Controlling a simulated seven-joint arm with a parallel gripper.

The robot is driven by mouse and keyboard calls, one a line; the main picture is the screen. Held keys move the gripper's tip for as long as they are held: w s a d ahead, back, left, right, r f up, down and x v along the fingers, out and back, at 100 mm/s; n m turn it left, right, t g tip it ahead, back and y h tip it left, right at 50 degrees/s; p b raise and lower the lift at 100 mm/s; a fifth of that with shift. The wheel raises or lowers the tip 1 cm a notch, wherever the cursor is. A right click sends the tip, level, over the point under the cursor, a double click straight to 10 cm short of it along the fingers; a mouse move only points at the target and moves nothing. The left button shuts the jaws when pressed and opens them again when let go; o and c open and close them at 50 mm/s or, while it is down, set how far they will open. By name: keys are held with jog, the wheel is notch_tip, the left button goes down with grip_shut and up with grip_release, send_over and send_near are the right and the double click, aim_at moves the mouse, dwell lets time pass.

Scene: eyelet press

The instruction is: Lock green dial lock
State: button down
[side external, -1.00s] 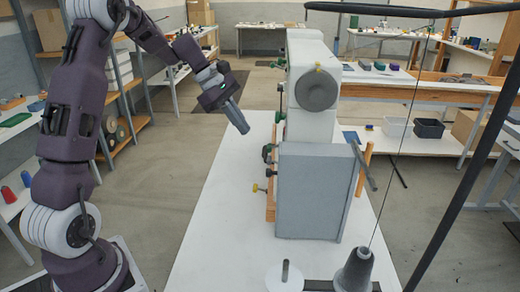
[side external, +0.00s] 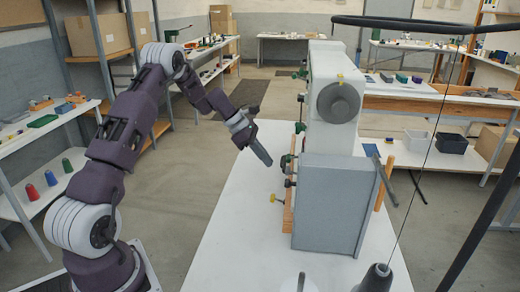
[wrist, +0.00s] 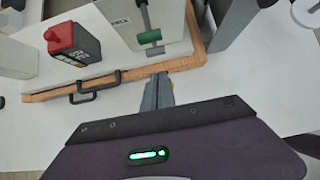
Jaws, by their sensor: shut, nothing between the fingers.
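My gripper (side external: 266,160) points down and to the right, just left of the grey press's panel side. In the wrist view its fingers (wrist: 157,80) are together, with nothing between them, near the wooden edge of a white panel. A green knob-like part (side external: 286,162) sticks out of the press's left side, close to the fingertips. In the wrist view a green part (wrist: 150,37) sits at the end of a metal rod, beyond the fingertips and apart from them. I cannot tell for sure whether this is the dial lock, nor how it is turned.
The grey press (side external: 330,205) stands on a white table (side external: 225,235). Black handles (wrist: 97,86) and a red-topped dark box (wrist: 72,45) lie left of the fingers in the wrist view. A yellow knob (side external: 275,198) sits low on the press. The table left of the press is clear.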

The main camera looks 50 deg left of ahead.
jog(key=w+d, duration=0.3)
jog(key=shift+r, duration=0.35)
